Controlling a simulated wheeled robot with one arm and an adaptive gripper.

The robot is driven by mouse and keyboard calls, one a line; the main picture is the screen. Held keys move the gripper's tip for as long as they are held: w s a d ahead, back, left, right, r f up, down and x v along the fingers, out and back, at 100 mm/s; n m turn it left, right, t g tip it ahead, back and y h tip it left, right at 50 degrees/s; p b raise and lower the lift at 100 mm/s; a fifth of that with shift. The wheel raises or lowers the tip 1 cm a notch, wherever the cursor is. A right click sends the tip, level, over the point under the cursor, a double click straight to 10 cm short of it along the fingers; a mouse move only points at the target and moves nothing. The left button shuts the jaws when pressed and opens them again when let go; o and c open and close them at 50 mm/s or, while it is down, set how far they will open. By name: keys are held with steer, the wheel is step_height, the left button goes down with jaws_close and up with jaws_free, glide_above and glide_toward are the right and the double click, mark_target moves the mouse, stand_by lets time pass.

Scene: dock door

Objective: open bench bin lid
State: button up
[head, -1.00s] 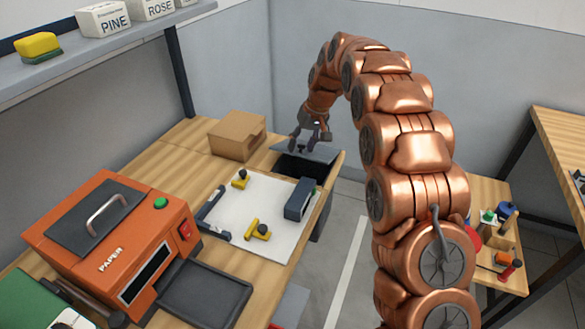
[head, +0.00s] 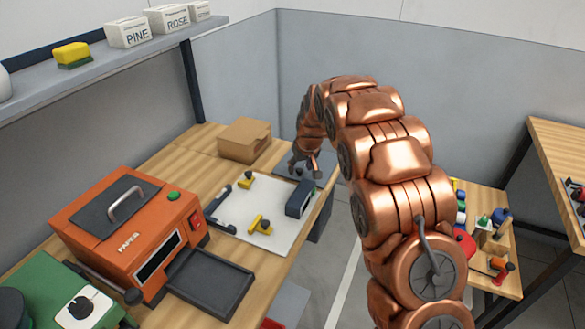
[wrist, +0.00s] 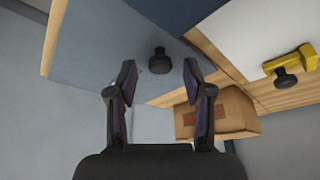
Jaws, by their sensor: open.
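The bench bin lid is a flat grey-blue plate (head: 325,172) set at the far right corner of the wooden bench, with a round black knob on it. In the wrist view the lid (wrist: 95,55) fills the upper left and its knob (wrist: 160,61) stands between and a little beyond my fingertips. My gripper (wrist: 160,78) is open and empty, with a gap on each side of the knob. In the head view my gripper (head: 304,166) is over the lid, partly hiding it. No dark bin opening shows.
A cardboard box (head: 245,140) stands left of the lid. A dark blue block (head: 300,198) on the white board (head: 285,238) is close in front. An orange machine (head: 125,235) sits nearer on the bench. A wall rises behind.

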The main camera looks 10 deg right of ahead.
steer(key=shift+f, duration=0.1)
stand_by(0.5)
steer(key=shift+s, duration=0.1)
steer(key=s+r+g, duration=0.2)
steer(key=s+r, duration=0.1)
steer(key=s, duration=1.4)
steer(key=s+r+m+g, duration=0.1)
steer(key=s+r, duration=0.3)
steer(key=s, duration=1.4)
steer(key=s+r+g, duration=0.3)
steer(key=s+r, duration=0.1)
steer(key=s, duration=1.3)
steer(key=shift+s+d+m+h, duration=0.15)
steer(key=shift+s+m+h, duration=0.25)
steer(key=shift+s, duration=0.1)
steer(key=shift+c, duration=0.9)
